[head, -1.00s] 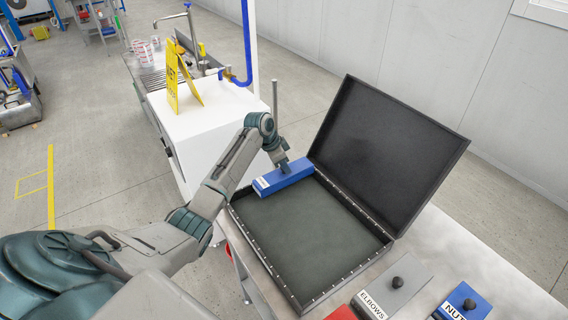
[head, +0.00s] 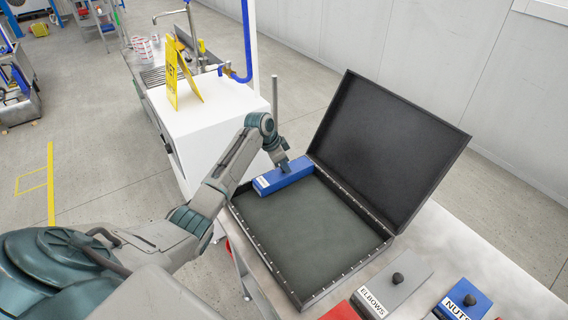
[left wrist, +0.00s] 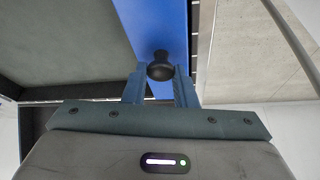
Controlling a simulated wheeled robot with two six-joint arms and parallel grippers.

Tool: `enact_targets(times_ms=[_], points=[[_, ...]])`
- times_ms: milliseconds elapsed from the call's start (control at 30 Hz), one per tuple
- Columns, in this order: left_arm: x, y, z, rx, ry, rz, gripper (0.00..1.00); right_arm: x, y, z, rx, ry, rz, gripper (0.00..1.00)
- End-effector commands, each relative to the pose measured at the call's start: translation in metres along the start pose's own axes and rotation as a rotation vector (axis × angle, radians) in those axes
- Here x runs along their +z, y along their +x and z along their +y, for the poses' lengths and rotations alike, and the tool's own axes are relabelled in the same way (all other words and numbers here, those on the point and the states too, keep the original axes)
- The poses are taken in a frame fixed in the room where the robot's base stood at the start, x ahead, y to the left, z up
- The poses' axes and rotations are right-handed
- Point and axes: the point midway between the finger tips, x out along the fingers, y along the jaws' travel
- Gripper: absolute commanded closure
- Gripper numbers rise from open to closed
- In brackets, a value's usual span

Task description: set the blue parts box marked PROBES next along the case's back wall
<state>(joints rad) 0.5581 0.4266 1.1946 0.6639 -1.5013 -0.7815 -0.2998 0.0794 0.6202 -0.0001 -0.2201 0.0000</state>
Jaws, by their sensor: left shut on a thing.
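The long blue parts box (head: 284,177) lies inside the open black case (head: 265,262), along the case's far-left end wall. Its small white label faces left and is too small to read. In the left wrist view the blue box (left wrist: 164,22) has a black knob (left wrist: 160,66) on top. My left gripper (head: 284,165) is above the box, its fingers (left wrist: 160,88) shut on the knob. The rest of the case floor is empty. The case lid (head: 388,140) stands open to the right. My right gripper is not in view.
A grey box marked ELBOWS (head: 394,293), a blue box marked NUTS (head: 463,302) and a partly seen red box (head: 341,312) stand on the bench in front of the case. A white cabinet (head: 215,122) with a yellow sign (head: 184,76) is beyond. An upright grey rod (head: 275,102) rises behind the box.

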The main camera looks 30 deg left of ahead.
Motion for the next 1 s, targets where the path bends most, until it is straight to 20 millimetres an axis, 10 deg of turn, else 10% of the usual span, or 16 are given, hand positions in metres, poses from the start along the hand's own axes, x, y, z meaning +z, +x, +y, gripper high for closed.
enact_targets(times_ms=[1000], points=[[0.0022, 0.0057, -0.0002, 0.000, 0.000, 0.001, 1.00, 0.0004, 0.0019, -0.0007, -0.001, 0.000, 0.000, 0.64]])
